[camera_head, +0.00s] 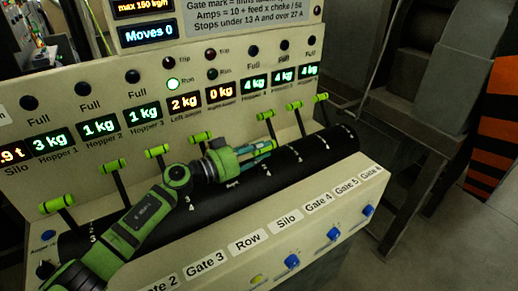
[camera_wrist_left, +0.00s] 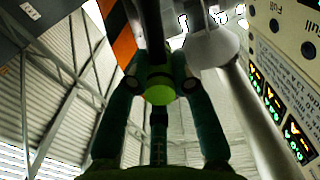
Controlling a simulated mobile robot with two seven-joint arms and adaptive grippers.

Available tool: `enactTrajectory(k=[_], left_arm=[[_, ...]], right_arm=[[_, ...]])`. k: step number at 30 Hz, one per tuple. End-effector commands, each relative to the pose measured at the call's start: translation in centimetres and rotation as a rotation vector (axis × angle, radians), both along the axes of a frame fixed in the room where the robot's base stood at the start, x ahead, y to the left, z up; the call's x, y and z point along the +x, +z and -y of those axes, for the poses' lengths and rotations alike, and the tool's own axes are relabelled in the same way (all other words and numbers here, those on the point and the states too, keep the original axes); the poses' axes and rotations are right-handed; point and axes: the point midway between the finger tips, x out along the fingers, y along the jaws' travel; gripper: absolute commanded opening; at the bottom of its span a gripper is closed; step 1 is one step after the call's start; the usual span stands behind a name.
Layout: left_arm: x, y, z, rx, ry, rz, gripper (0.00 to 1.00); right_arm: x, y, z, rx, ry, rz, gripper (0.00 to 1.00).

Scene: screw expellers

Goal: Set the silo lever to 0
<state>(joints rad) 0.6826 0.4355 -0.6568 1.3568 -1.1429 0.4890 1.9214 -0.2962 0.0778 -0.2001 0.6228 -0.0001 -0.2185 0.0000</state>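The silo lever shows in the left wrist view as a dark shaft ending in a green knob (camera_wrist_left: 159,93). My left gripper (camera_head: 265,148) reaches from the left across the black drum (camera_head: 325,153), above and behind the Silo label (camera_head: 287,222). In the left wrist view the teal fingers of my left gripper (camera_wrist_left: 158,82) lie on both sides of the knob and appear shut on it. In the head view the fingers mostly cover this lever, so its exact mark cannot be read. It sits lower and nearer the front than its neighbours. My right gripper is not in view.
The row lever (camera_head: 201,137) stands just left of my gripper and the gate 4 lever (camera_head: 266,115) just behind it, both with green knobs. More such levers line the drum. Displays and lamps fill the panel behind; the front ledge carries blue buttons (camera_head: 333,234).

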Motion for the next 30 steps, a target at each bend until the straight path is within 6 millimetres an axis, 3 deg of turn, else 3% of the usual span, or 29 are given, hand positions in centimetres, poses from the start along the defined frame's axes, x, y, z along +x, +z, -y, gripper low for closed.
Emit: enactTrajectory(k=[5, 12, 20, 30], left_arm=[[0.6, 0.7, -0.3, -0.021, 0.001, -0.026, 0.00], [3.4, 1.5, -2.3, -0.123, 0.002, -0.166, 0.00], [5.5, 1.3, -3.8, -0.209, 0.000, -0.279, 0.00], [5.8, 1.4, -4.1, -0.226, -0.001, -0.295, 0.00]], right_arm=[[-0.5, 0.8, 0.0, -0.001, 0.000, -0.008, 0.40], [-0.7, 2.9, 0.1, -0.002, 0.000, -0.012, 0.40], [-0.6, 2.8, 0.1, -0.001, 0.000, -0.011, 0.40], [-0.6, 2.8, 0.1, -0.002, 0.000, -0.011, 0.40]])
